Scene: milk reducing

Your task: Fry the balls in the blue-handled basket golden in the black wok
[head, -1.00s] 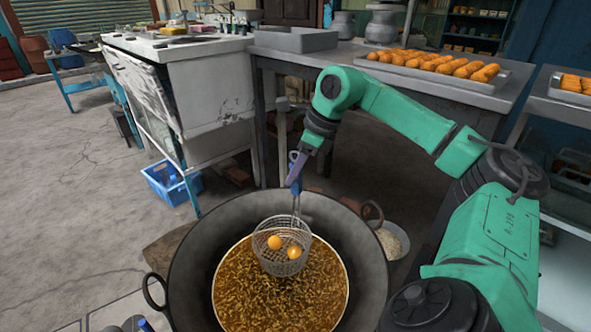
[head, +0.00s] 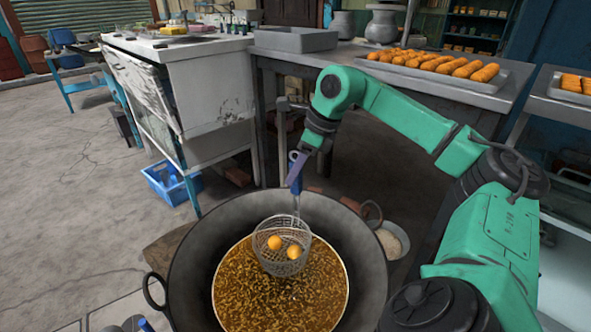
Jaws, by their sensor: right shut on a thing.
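The black wok (head: 195,270) stands in the lower middle of the head view, holding brown, bubbling-looking oil (head: 285,300). The wire basket (head: 270,262) is over the far part of the oil, and its lower end meets or overlaps the oil; its exact depth I cannot tell. Two orange-yellow balls (head: 275,243) lie inside the basket. My right gripper (head: 296,172) is shut on the blue handle (head: 293,181) of the basket, above the wok's far rim. My left gripper is not in view.
A pale bowl (head: 393,243) stands on the right behind the wok. A blue crate (head: 170,184) is on the floor at left. A tray of browned rolls (head: 440,64) is on the back table, with a grey empty-looking tray (head: 295,40) beside it. Open floor lies at left.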

